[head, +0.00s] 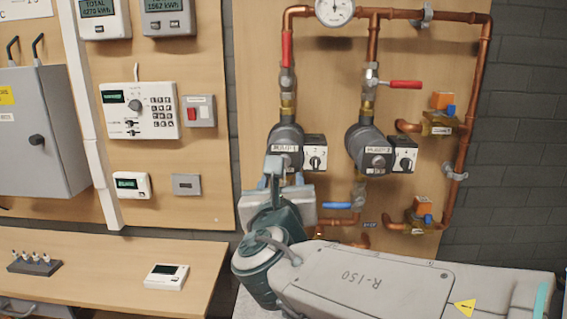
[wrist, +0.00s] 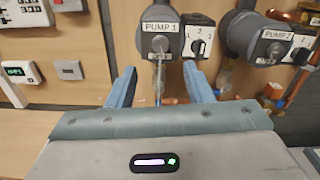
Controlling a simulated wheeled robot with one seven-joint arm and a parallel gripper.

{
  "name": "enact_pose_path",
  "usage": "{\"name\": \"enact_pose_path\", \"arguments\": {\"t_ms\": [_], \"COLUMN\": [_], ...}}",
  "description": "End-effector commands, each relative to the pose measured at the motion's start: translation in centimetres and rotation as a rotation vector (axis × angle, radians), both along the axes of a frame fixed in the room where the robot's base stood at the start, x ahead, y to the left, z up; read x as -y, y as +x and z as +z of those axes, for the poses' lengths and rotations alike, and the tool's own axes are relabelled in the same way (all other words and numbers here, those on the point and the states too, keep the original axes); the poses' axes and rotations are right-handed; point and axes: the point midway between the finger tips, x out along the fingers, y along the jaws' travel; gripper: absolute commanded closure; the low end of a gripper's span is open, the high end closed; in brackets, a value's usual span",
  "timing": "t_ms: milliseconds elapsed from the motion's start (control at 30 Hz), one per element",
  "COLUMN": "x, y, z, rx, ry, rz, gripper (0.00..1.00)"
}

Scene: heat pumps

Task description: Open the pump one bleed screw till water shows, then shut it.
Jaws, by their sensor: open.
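Pump one (head: 286,137) is a dark grey round body on the copper pipework in the head view. In the wrist view its face (wrist: 157,24) carries the label PUMP 1. Its bleed screw (wrist: 160,43) is a small round metal piece at the centre of that face. My gripper (wrist: 160,80) is open, its two blue fingers apart, below the screw and holding nothing. In the head view my gripper (head: 287,174) covers the pump's lower part. A thin pale streak (wrist: 158,78) runs down below the screw; I cannot tell whether it is water or a fitting behind.
A switch box (wrist: 199,38) sits close to the right of pump one. Pump two (head: 371,150) stands further right. Red-handled valves (head: 404,85), a blue-handled valve (head: 337,205) and copper pipes surround the pumps. A wooden bench (head: 110,262) is at the lower left.

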Motion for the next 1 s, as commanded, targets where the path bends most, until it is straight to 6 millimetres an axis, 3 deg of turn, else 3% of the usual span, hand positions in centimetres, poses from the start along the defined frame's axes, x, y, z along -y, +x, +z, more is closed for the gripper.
{"name": "enact_pose_path", "arguments": {"t_ms": [200,400,600,867,1000], "x": [0.1,0.2,0.3,0.3,0.3], "y": [4.6,7.5,8.7,8.8,8.8], "z": [0.0,0.0,0.0,0.0,0.0], "rx": [-0.002,-0.001,-0.001,-0.001,-0.001], "ry": [-0.001,0.001,0.001,0.002,0.002], "rz": [-0.001,-0.001,-0.001,-0.001,-0.001], "gripper": [0.53,0.53,0.53,0.53,0.87]}}
